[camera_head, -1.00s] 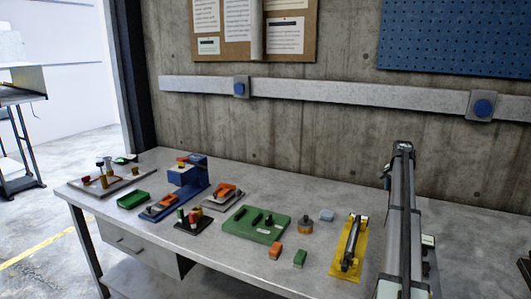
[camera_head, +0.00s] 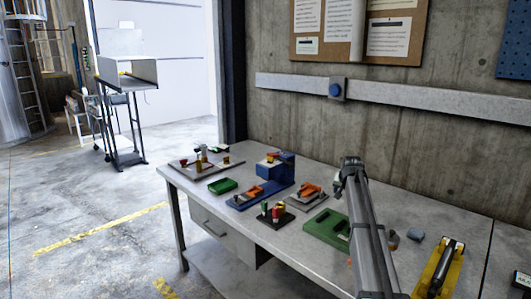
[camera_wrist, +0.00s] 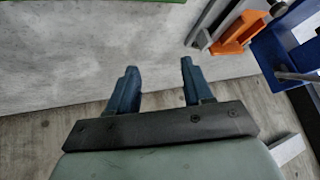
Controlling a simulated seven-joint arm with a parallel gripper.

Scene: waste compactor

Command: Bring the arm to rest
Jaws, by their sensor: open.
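My gripper shows in the wrist view (camera_wrist: 157,88) with its two blue-grey fingers apart and nothing between them. Beyond the fingers is the bare grey tabletop. In the head view my arm (camera_head: 365,220) reaches up from the bottom right over the workbench (camera_head: 330,190), with its upper end in front of the concrete wall. The fingers cannot be made out in the head view.
On the bench are a blue fixture (camera_head: 275,168), a green block with slots (camera_head: 318,231), a green tray (camera_head: 222,186), a grey board (camera_head: 190,167) with small parts, and a yellow holder (camera_head: 433,272). A wheeled stand (camera_head: 125,110) is at the back left. Open floor lies left.

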